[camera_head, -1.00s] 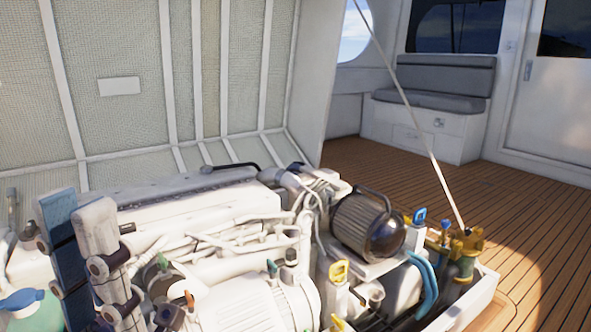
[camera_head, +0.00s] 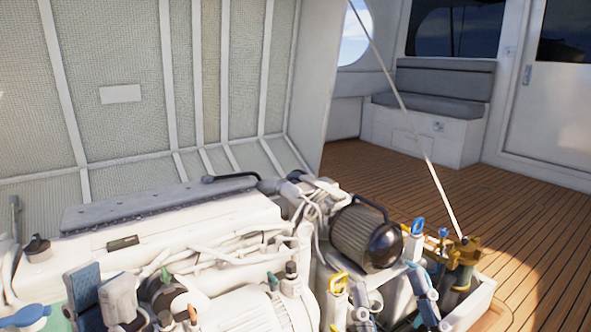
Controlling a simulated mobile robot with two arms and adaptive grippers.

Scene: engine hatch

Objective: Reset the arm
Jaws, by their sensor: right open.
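My left gripper (camera_head: 101,284) is low at the left, in front of the white engine (camera_head: 180,225). One blue pad and one pale pad show close side by side, pointing up. Whether they are apart or meet is unclear, and nothing shows held between them. Most of both arms is out of the picture.
A dark ribbed cylinder (camera_head: 358,234) sits on the engine's right. A thin strut (camera_head: 408,108) rises from brass fittings (camera_head: 463,252). The raised hatch lid (camera_head: 120,130) stands behind. The wooden deck (camera_head: 500,185) is clear, with a grey bench (camera_head: 445,88) at the back.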

